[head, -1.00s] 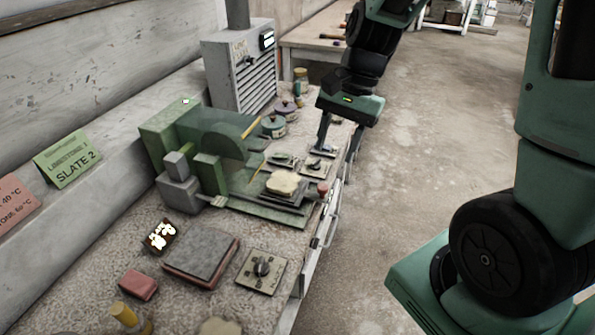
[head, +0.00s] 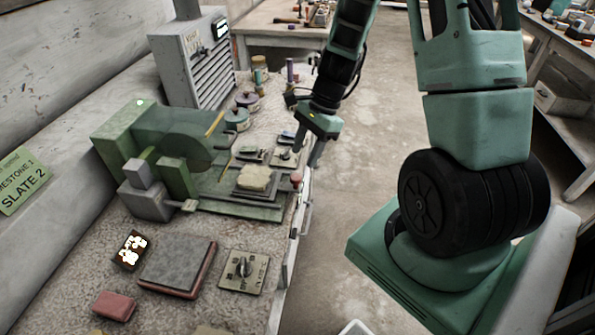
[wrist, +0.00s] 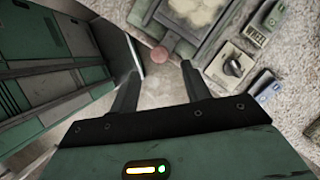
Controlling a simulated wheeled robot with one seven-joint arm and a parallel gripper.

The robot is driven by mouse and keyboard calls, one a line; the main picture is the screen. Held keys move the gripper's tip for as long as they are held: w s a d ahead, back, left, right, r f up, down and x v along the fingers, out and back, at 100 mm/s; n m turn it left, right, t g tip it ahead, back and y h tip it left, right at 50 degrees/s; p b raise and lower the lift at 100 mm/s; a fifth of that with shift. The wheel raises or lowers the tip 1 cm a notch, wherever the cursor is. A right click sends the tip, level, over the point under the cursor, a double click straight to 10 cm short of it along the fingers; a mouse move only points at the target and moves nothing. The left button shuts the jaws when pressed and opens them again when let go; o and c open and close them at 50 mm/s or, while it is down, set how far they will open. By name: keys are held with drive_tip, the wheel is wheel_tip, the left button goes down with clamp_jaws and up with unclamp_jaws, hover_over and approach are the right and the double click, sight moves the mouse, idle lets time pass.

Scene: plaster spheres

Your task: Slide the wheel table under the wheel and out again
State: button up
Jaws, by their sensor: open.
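The green grinding machine (head: 120,140) stands on the bench, with its dark round wheel (head: 190,150) partly behind a green housing. The wheel table (head: 240,194) is a flat plate right of the wheel and carries a pale, rough slab (head: 256,178). A round reddish knob (head: 296,178) sits at the table's right end; it also shows in the wrist view (wrist: 159,54). My gripper (head: 316,156) is open and empty by the bench's front edge, beyond the knob in the head view. In the wrist view, the knob shows ahead of the gap between my fingertips (wrist: 158,75), apparently untouched.
A dial plate (head: 284,157) lies beside the table, with lidded pots (head: 237,119) behind. Nearer are another dial plate (head: 243,270), a dark slab (head: 177,265) and a red block (head: 115,305). A grey vented box (head: 193,65) stands at the back.

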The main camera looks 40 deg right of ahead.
sight(296, 176)
drive_tip(key=x, duration=0.6)
drive_tip(key=shift+a+f, duration=0.15)
drive_tip(key=shift+f, duration=0.05)
